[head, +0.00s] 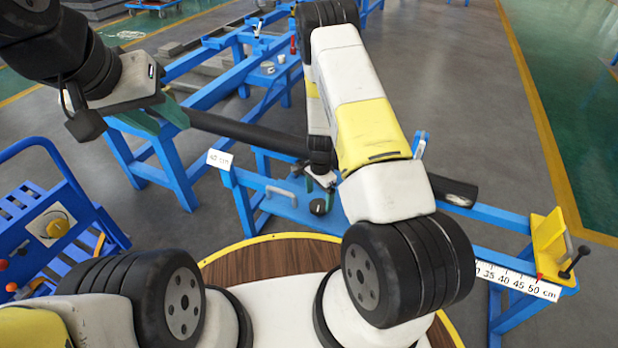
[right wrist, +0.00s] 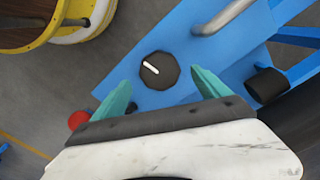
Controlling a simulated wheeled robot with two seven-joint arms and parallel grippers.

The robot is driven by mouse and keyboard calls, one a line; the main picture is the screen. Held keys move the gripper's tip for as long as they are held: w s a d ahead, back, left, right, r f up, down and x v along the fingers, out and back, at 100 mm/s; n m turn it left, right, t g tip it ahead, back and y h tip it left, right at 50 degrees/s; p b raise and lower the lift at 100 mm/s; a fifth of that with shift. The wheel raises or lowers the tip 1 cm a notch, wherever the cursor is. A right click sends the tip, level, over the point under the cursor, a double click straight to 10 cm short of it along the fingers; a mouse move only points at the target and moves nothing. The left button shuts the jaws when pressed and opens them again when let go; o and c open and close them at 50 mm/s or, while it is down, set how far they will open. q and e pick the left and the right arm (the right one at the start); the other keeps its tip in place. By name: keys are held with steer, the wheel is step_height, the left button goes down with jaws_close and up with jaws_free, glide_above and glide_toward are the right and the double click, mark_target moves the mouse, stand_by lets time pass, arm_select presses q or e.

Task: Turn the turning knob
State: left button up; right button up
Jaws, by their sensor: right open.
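A round black knob with a white pointer line (right wrist: 160,70) sits on a blue plate (right wrist: 150,100). In the right wrist view its pointer slants from upper left to lower right. The knob also shows in the head view (head: 319,207), just below my right gripper (head: 320,184). My right gripper's teal fingers are open (right wrist: 158,79), one on each side of the knob in the wrist view, with visible gaps. Whether the fingertips reach down to the knob's height I cannot tell.
A grey handle (head: 281,192) stands on the blue plate beside the knob. A long dark pipe (head: 245,131) crosses the blue frame. A blue cart with a yellow dial (head: 55,227) is at the left. A yellow bracket (head: 548,238) and a ruler (head: 515,283) are at the right.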

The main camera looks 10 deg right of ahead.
mark_target(319, 204)
steer(key=shift+f, duration=1.9)
steer(key=c, duration=1.4)
